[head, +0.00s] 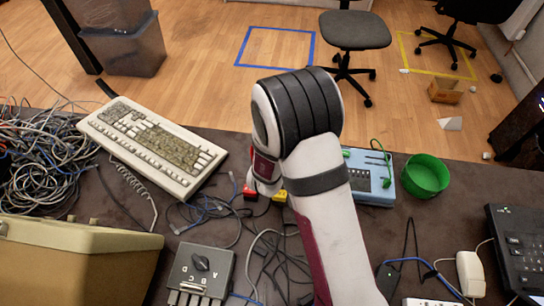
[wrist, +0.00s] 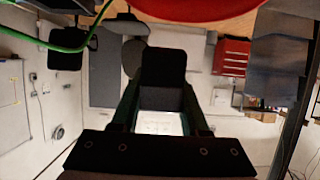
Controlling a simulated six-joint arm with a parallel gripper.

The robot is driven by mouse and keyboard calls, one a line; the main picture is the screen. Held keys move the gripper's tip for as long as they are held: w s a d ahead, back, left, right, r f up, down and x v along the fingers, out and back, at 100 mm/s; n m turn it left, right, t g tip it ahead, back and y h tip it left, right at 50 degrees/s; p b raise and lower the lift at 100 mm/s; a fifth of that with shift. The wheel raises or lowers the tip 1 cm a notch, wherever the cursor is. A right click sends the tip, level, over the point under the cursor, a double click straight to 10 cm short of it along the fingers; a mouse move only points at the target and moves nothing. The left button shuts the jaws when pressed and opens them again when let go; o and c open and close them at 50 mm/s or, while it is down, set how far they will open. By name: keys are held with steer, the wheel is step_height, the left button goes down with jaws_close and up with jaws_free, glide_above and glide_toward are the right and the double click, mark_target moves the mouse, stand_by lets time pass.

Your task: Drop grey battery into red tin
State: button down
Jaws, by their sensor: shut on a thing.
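In the wrist view my gripper (wrist: 162,92) is shut on a dark block, which I take to be the grey battery (wrist: 164,68). The block stands out between the two fingers. A curved red surface (wrist: 190,8), probably part of the red tin, crosses the top edge of the wrist view; most of it is cut off. In the head view my arm covers the middle of the table and hides the gripper, the battery and any red tin. A round green tin (head: 425,176) is visible right of the arm.
A keyboard (head: 152,145) and tangled cables (head: 45,150) lie at left. A blue box (head: 370,178) stands right of my arm. A grey switch box (head: 200,272) is at the front, and a white mouse (head: 470,273) at front right. Some brown tabletop is clear around the green tin.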

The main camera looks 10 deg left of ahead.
steer(key=shift+f, duration=0.6)
steer(key=shift+c, duration=1.7)
jaws_free()
steer(key=v, duration=1.2)
